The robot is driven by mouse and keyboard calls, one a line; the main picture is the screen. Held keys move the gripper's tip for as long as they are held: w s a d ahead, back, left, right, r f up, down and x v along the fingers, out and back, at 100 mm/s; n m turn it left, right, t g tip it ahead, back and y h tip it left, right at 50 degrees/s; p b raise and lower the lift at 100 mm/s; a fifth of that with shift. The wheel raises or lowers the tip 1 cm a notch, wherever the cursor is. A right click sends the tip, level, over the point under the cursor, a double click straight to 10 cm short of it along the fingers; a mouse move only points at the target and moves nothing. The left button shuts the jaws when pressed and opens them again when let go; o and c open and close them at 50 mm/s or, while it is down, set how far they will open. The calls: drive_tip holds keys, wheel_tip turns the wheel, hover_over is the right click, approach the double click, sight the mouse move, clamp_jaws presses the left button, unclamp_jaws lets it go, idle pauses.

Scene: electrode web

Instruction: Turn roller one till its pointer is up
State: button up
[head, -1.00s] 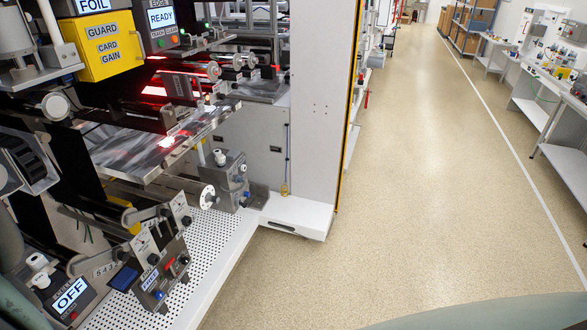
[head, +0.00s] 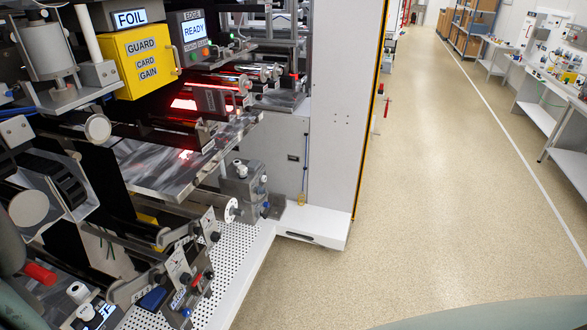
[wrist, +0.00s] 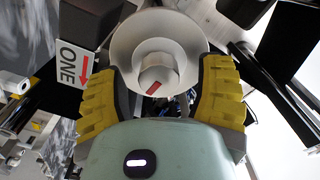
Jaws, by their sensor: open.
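In the wrist view, a pale round roller end (wrist: 160,38) with a smaller hub in front lies between my fingers. A short red pointer mark (wrist: 153,87) is on the hub's face, slanting in the picture. A white label reading ONE (wrist: 70,68), with a red arrow pointing down the picture, is left of it. My gripper (wrist: 160,75) is open, with one yellow finger on each side of the roller end. I cannot tell whether either finger touches it. My gripper does not show clearly in the head view, and I cannot tell which roller there is one.
In the head view, the machine fills the left, with a yellow guard box (head: 140,62), a READY screen (head: 194,30) and a perforated white deck (head: 228,245). Round roller ends show at the left edge. A clear aisle floor (head: 410,190) runs along the right, beside workbenches.

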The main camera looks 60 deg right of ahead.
drive_tip(key=shift+w, duration=0.4)
drive_tip(key=shift+c, duration=0.2)
drive_tip(key=shift+a+f, duration=0.1)
clamp_jaws()
idle(0.3)
